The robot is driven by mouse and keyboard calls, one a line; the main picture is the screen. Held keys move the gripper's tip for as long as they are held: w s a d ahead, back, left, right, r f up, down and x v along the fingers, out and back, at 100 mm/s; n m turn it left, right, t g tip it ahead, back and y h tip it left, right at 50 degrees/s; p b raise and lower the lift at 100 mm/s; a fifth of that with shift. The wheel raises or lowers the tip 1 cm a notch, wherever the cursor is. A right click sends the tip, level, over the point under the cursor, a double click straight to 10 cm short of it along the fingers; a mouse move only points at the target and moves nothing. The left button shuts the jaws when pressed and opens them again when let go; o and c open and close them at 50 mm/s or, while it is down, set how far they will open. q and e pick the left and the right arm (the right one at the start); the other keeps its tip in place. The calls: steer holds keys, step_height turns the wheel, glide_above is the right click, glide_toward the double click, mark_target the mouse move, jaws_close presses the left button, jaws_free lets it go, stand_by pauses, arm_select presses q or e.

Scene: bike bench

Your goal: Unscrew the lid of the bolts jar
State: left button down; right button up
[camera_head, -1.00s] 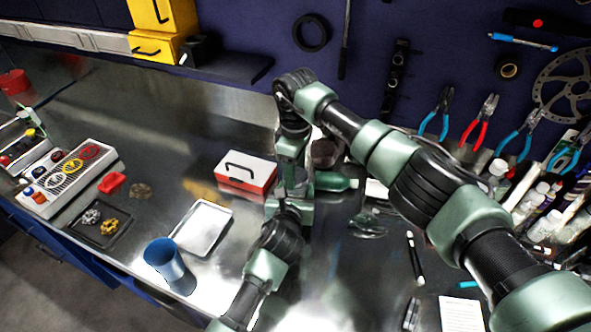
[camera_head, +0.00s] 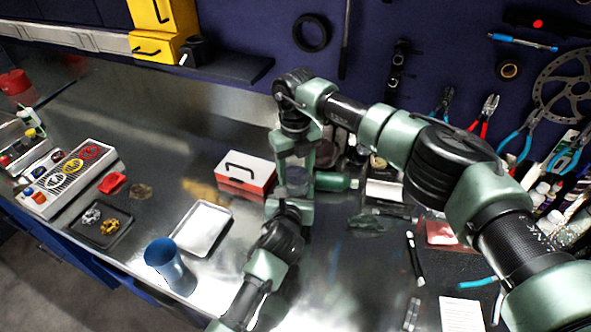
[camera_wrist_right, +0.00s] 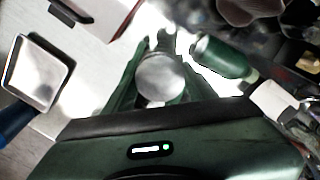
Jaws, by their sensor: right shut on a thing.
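The bolts jar (camera_head: 293,181) stands grey and mostly hidden between my two grippers in the head view. Its round grey lid (camera_wrist_right: 160,78) shows from above in the right wrist view. My right gripper (camera_head: 295,165) points down over the jar. In the right wrist view its green fingers (camera_wrist_right: 158,68) lie on both sides of the lid, shut on it. My left gripper (camera_head: 289,206) is low at the near side of the jar. Its fingers are hidden, so its hold on the jar cannot be made out.
A green bottle (camera_head: 336,181) lies just right of the jar. A red and white box (camera_head: 246,174) is on the left. A silver tray (camera_head: 203,228) and blue cup (camera_head: 168,262) are nearer the front edge. Tools and bottles crowd the right.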

steer(key=n, duration=1.2)
steer(key=shift+n, duration=0.3)
steer(key=n, duration=1.3)
steer(key=shift+r+n, duration=0.1)
steer(key=shift+n, duration=0.2)
steer(key=shift+r, duration=0.15)
steer(key=shift+r, duration=0.95)
